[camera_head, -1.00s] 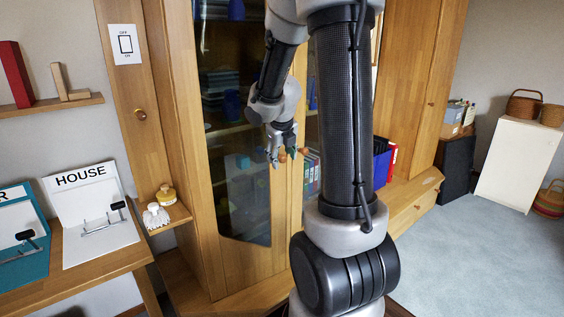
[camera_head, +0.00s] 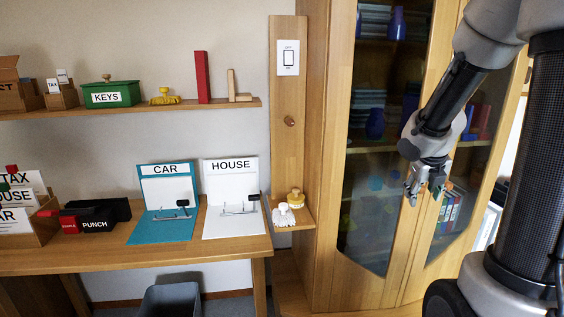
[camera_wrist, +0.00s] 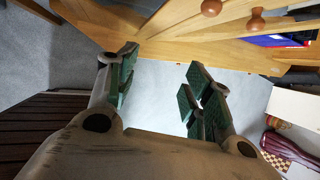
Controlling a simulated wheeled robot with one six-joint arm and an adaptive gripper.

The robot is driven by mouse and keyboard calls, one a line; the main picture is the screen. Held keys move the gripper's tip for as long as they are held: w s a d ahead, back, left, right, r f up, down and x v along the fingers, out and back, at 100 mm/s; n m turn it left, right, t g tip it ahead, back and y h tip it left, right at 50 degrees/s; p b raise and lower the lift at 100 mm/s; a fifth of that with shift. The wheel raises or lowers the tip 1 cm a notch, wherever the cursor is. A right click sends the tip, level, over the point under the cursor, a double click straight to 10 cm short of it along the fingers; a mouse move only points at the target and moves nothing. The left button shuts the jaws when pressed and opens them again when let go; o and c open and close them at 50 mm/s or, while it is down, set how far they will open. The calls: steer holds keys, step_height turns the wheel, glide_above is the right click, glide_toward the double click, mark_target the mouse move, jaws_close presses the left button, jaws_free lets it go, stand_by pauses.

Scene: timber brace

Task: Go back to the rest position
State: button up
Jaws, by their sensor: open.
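My gripper (camera_head: 422,190) hangs in front of the glass-door cabinet (camera_head: 405,235) in the head view, with its fingers pointing down. In the wrist view my gripper (camera_wrist: 158,92) has its green-padded fingers spread apart, with only the floor and furniture showing between them. It holds nothing. My arm is bent, with its large dark link along the right side of the head view.
A wooden desk (camera_head: 225,246) with a CAR binder (camera_head: 168,200) and a HOUSE binder (camera_head: 230,190) stands at left. Above it is a shelf (camera_head: 130,109) with a KEYS box (camera_head: 110,94). A grey bin (camera_head: 170,300) stands below. A wooden panel carries a switch (camera_head: 289,58).

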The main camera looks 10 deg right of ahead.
steer(key=s+m+g, duration=0.3)
steer(key=s+m, duration=0.7)
steer(key=m, duration=1.1)
steer(key=s+a+r+m+t+y, duration=0.3)
steer(key=s+a+r+m, duration=0.6)
steer(key=a+m, duration=0.3)
steer(key=shift+s+a+r+m, duration=0.2)
steer(key=shift+s+r+m, duration=0.3)
steer(key=shift+m, duration=0.6)
steer(key=shift+w+r, duration=0.1)
steer(key=shift+w, duration=0.05)
